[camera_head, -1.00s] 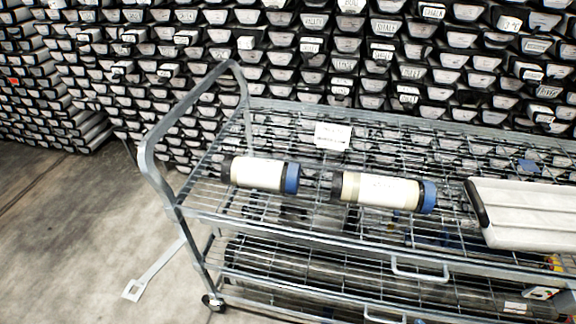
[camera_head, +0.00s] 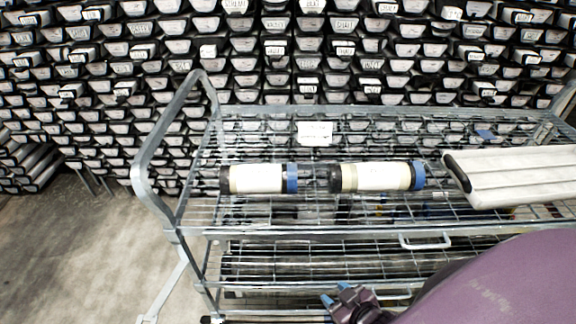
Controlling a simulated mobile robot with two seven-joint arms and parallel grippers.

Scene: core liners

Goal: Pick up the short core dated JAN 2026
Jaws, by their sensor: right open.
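Two short cores lie end to end on the top shelf of a wire trolley in the head view. The left core (camera_head: 257,178) has a white label, a black left end and a blue right cap. The right core (camera_head: 376,176) looks alike, with a cream band near its left end. The writing on both labels is too small to read, so I cannot tell which is dated JAN 2026. My right gripper (camera_head: 340,298) is at the bottom, in front of and below both cores, open and touching neither. My left gripper is not in view.
The trolley (camera_head: 300,228) has a raised handle (camera_head: 147,165) at its left and lower shelves. A long white core box (camera_head: 515,175) lies right of the cores. A white card (camera_head: 315,133) stands behind them. Racks of labelled core trays fill the background. Floor (camera_head: 80,255) is clear at left.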

